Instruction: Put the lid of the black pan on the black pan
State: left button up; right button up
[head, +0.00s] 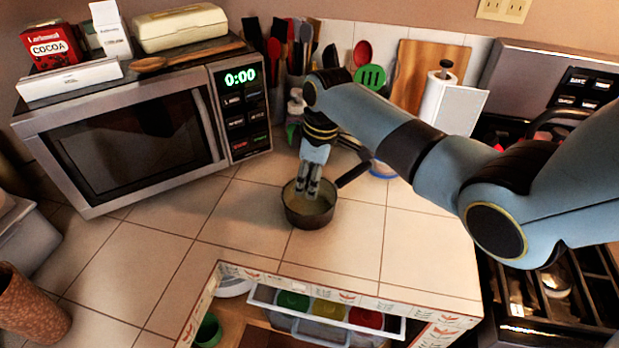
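A small dark pan (309,218) stands on the tiled counter, its handle (353,174) pointing to the upper right. My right gripper (309,192) points down over the pan, its fingertips within the rim. The fingers are close together, and I cannot tell whether they hold anything. A dull olive surface shows inside the rim; I cannot tell whether it is the lid or the inside of the pan. No separate lid can be made out elsewhere. My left gripper is not in view.
A microwave (125,120) with boxes on top stands at the left. Utensils, a paper roll (436,98) and a cutting board (421,62) line the back wall. An open drawer (325,318) is below the front edge. The counter left of the pan is clear.

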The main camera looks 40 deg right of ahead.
jog(key=shift+o, duration=1.4)
jog(key=shift+r, duration=0.15)
notch_tip(320, 180, up, 13)
jog(key=s+d+b, duration=0.1)
jog(key=shift+s, duration=0.15)
